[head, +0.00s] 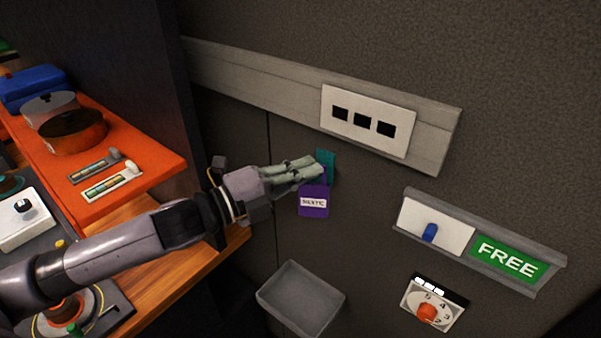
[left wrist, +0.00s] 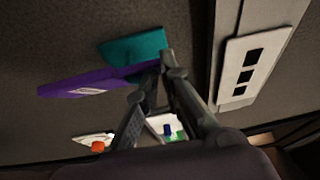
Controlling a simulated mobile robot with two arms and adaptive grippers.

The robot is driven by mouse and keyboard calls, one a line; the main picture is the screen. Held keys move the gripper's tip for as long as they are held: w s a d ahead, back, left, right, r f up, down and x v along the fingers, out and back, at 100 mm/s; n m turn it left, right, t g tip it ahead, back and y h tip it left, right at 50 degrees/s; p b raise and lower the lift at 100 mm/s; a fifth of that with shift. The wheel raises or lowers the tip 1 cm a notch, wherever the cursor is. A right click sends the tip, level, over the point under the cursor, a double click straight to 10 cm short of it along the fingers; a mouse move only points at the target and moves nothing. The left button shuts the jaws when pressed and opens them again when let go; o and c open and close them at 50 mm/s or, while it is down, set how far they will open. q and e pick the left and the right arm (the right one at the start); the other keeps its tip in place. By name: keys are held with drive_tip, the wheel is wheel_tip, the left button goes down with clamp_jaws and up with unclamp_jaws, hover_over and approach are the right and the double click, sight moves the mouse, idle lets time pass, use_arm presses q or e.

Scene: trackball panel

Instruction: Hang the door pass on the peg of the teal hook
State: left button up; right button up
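The door pass (head: 313,208) is a purple card with a white label and a narrow purple strip at its top. It hangs upright just below my left gripper (head: 322,164). The teal hook (head: 327,157) is a plate on the dark wall, partly covered by my fingers. In the left wrist view, the fingertips of my left gripper (left wrist: 160,72) close on the narrow top end of the purple pass (left wrist: 85,87), in front of the teal hook (left wrist: 132,48). The peg is hidden, so I cannot tell whether the pass is on it. My right gripper is not in view.
A grey rail with a white three-socket plate (head: 366,121) runs above the hook. A grey bin (head: 300,298) is below. A blue-knob panel, green FREE sign (head: 508,259) and orange dial (head: 427,313) are at right. An orange shelf (head: 150,160) is at left.

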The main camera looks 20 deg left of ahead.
use_arm(q)
drive_tip(key=o, duration=0.3)
drive_tip(key=shift+a+f+n+y, duration=0.1)
drive_tip(key=shift+f+n+y, duration=0.2)
drive_tip(key=shift+f, duration=1)
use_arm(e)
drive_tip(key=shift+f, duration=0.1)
use_arm(q)
drive_tip(key=shift+s+a+f, duration=0.1)
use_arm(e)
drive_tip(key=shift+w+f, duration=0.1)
use_arm(q)
drive_tip(key=shift+s, duration=0.2)
approach(310, 183)
drive_tip(key=shift+r, duration=0.8)
drive_tip(key=shift+r+v, duration=0.15)
drive_tip(key=shift+v, duration=0.65)
drive_tip(key=shift+r+v, duration=0.2)
drive_tip(key=shift+v, duration=0.65)
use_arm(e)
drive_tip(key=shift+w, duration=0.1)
use_arm(q)
drive_tip(key=shift+w+a, duration=0.1)
